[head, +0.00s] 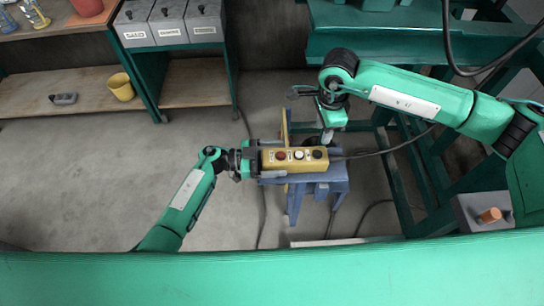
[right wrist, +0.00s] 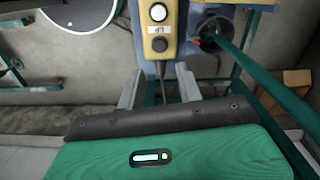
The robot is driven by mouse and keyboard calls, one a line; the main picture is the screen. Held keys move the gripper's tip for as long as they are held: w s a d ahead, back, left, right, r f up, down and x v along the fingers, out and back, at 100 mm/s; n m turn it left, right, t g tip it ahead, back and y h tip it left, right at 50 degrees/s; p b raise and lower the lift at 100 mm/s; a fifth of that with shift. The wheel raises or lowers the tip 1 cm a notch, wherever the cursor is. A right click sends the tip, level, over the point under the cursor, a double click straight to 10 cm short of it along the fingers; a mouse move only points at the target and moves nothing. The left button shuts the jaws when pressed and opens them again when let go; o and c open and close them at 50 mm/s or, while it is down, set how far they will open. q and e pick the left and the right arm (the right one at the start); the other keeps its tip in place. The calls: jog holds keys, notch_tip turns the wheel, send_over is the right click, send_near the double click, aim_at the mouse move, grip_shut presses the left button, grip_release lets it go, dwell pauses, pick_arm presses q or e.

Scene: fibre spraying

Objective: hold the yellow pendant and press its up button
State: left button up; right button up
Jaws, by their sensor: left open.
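The yellow pendant (head: 270,167) lies lengthwise above a blue stand in the middle of the head view. It has a red button (head: 281,155), a white button (head: 299,155) and a dark button (head: 317,154). Its right part also shows at the top of the right wrist view (right wrist: 159,28). My left gripper (head: 257,159) is open at the pendant's left end; whether its jaws touch the pendant is unclear.
The blue stand (head: 330,177) is under the pendant. A dark cable (head: 375,153) runs right from it. Green framework (head: 392,185) stands on the right. The floor at left is clear.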

pick_arm(q)
jog(key=shift+c, duration=0.4)
jog(key=c, duration=1.1)
jog(key=shift+c, duration=0.7)
pick_arm(e)
jog(key=shift+c, duration=0.8)
grip_shut()
